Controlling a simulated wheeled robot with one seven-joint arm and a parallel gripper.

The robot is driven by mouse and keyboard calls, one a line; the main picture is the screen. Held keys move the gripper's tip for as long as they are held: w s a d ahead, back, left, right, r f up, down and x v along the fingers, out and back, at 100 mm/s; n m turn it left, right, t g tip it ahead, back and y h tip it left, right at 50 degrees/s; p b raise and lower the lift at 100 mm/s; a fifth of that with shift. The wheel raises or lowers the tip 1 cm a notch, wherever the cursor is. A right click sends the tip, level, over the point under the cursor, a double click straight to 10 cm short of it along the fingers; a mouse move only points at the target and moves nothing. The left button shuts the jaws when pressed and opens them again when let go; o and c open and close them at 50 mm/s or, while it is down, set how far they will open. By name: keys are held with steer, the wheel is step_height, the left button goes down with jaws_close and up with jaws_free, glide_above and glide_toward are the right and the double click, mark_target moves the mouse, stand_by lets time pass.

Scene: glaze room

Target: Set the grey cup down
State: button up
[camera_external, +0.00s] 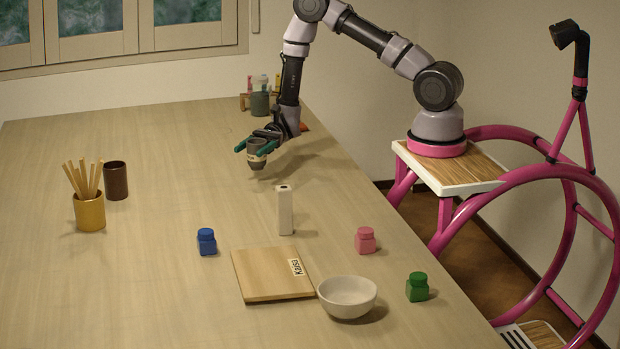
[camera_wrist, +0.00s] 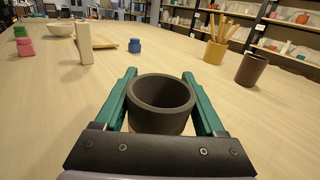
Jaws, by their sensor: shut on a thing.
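The grey cup (camera_external: 257,160) is held between the green fingers of my gripper (camera_external: 257,149), upright, with its underside just above the wooden table. My gripper is shut on the cup. Its shadow lies close by on the table; whether the base touches the table is hard to tell.
A white block (camera_external: 285,211) stands in front. Beyond it are a wooden board (camera_external: 265,275), a white bowl (camera_external: 347,298), and blue (camera_external: 206,242), pink (camera_external: 365,241) and green (camera_external: 417,288) jars. A yellow pot (camera_external: 89,212) of sticks and a brown cup (camera_external: 116,181) stand left. Bare table surrounds my gripper.

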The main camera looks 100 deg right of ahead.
mark_target(253, 159)
steer(key=shift+f, duration=1.4)
steer(key=shift+f, duration=0.1)
steer(key=o, duration=1.5)
steer(key=v, duration=1.1)
steer(key=shift+s+d, duration=0.2)
steer(key=shift+d, duration=0.05)
steer(key=s+a+r+n+g+h, duration=0.25)
steer(key=a+r+n+g, duration=0.35)
steer(key=r, duration=0.3)
steer(key=s+a+r+n+g+h, duration=0.2)
steer(key=s+a+r+n+g, duration=0.3)
steer(key=a+r, duration=0.45)
steer(key=s+a+r+n+t+h, duration=0.1)
steer(key=s+r+n+t+h, duration=0.1)
steer(key=s+r+n, duration=0.1)
steer(key=s+a+r+n+t+h, duration=0.1)
steer(key=s+r+n+t+h, duration=0.1)
steer(key=s+r, duration=0.3)
steer(key=s+a+r+n+t+h, duration=0.2)
steer(key=s+r+n+t+h, duration=0.1)
steer(key=r, duration=0.4)
steer(key=shift+s+r+n+h, duration=0.15)
steer(key=shift+s+n+h, duration=0.2)
steer(key=shift+s+n, duration=0.7)
